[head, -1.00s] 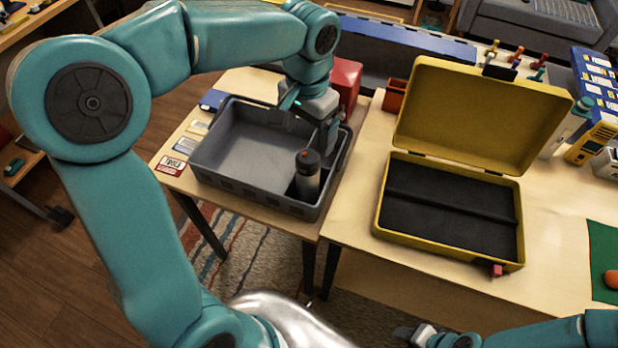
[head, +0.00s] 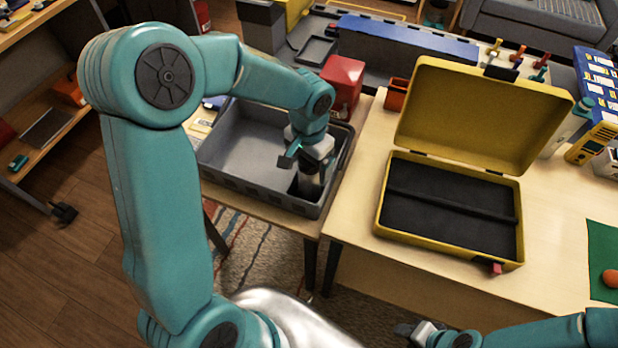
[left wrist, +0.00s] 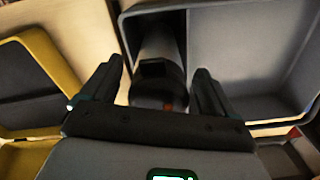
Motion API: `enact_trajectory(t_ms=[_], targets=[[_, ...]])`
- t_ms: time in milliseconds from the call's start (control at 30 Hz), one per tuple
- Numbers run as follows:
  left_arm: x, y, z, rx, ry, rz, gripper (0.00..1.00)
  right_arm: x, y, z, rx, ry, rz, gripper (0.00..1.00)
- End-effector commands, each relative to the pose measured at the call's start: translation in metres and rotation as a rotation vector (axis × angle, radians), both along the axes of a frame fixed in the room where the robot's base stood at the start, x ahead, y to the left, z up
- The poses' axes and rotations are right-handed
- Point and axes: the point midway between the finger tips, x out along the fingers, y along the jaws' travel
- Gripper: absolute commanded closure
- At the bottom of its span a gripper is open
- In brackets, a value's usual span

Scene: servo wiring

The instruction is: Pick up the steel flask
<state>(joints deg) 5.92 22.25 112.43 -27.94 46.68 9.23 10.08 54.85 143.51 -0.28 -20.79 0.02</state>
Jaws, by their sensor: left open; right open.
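The steel flask (head: 309,184) stands in the right part of the grey bin, mostly hidden by my left gripper in the head view. In the left wrist view the flask (left wrist: 160,52) shows its steel body and dark cap between the two open fingers. My left gripper (left wrist: 153,85) is open around the cap end, with a gap visible on each side. In the head view my left gripper (head: 311,172) points down into the bin over the flask. My right gripper (head: 408,331) is low at the bottom edge, away from the flask, and empty.
The grey bin (head: 262,192) has walls close around the flask. An open yellow case (head: 383,205) stands on the table to the right. Bare tabletop (head: 349,218) lies between bin and case.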

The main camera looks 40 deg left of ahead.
Motion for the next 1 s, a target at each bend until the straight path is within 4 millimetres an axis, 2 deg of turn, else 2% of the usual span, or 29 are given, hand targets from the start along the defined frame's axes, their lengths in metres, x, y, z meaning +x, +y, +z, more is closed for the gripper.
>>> enact_trajectory(t_ms=[33,67,300,333,567,733,867,1000], targets=[[0.0,0.0,0.0,0.0,0.0,0.0,0.12,0.0,0.0,0.0,0.0,0.0,0.0,0.57],[0.0,0.0,0.0,0.0,0.0,0.0,0.18,0.0,0.0,0.0,0.0,0.0,0.0,0.57],[0.0,0.0,0.0,0.0,0.0,-0.001,0.97,0.0,0.0,0.0,0.0,0.0,0.0,0.57],[0.0,0.0,0.0,0.0,0.0,-0.001,1.0,0.0,0.0,0.0,0.0,0.0,0.0,0.57],[0.0,0.0,0.001,0.0,-0.001,-0.001,1.0,0.0,0.0,0.0,0.0,0.0,0.0,0.57],[0.001,0.0,0.01,0.002,-0.003,-0.001,1.0,0.0,0.0,-0.001,0.0,0.0,0.0,0.57],[0.001,0.0,0.028,0.001,-0.006,0.0,1.0,0.0,0.0,-0.001,0.0,0.0,0.0,0.57],[0.002,0.0,0.059,0.0,-0.009,-0.001,1.0,0.0,0.0,-0.003,0.0,0.0,0.0,0.57]])
